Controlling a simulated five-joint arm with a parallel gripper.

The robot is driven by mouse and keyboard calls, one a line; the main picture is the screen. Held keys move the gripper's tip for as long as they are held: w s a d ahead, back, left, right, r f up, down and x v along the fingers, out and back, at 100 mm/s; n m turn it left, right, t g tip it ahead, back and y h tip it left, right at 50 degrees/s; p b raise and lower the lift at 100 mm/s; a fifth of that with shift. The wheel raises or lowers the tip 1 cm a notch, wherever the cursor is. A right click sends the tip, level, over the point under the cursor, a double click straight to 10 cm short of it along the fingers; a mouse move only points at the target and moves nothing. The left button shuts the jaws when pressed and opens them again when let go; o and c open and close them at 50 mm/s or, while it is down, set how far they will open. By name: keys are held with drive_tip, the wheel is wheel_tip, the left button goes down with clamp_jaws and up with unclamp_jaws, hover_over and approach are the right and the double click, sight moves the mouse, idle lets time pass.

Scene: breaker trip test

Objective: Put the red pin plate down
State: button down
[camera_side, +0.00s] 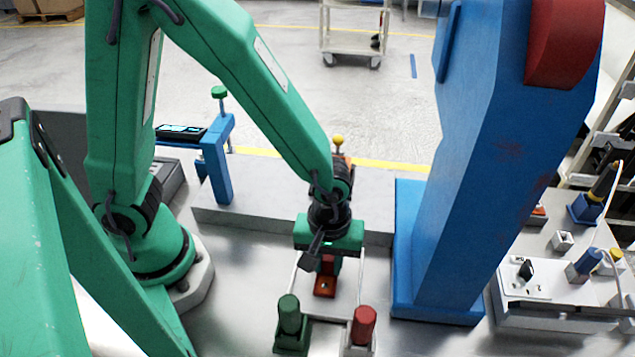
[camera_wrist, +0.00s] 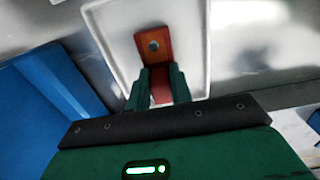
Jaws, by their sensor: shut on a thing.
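The red pin plate (camera_side: 325,287) is a small orange-red plate with a round hole near its outer end. It is over a pale, rimmed tray (camera_side: 348,292) in the side view. My gripper (camera_side: 328,264) points down and is shut on the plate's red inner part. In the wrist view the green fingers (camera_wrist: 160,77) press on both sides of that part, and the holed end of the plate (camera_wrist: 152,44) sticks out beyond them. The pale tray (camera_wrist: 193,55) lies behind it. I cannot tell whether the plate touches the tray.
A green-capped post (camera_side: 289,313) and a red-capped post (camera_side: 363,325) stand at the tray's near end. A tall blue column (camera_side: 480,190) rises close on the right. A low grey block (camera_side: 255,205) and a blue stand (camera_side: 217,165) are behind to the left.

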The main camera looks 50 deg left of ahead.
sight(328, 259)
drive_tip(key=shift+f, duration=0.2)
drive_tip(key=c, duration=1.3)
unclamp_jaws()
drive_tip(key=shift+o, duration=0.2)
drive_tip(key=shift+r, duration=0.25)
wheel_tip(328, 259, up, 12)
drive_tip(key=shift+a, duration=0.1)
drive_tip(key=s+a+r+m+t, duration=0.1)
drive_tip(key=a+r+m, duration=0.3)
drive_tip(key=a, duration=0.4)
drive_tip(key=s+a+r+m+t, duration=0.2)
drive_tip(key=a+r+m+t, duration=0.2)
drive_tip(key=a, duration=0.5)
drive_tip(key=shift+r+m+t, duration=0.3)
drive_tip(key=shift+r+m, duration=0.2)
drive_tip(key=shift+r, duration=0.6)
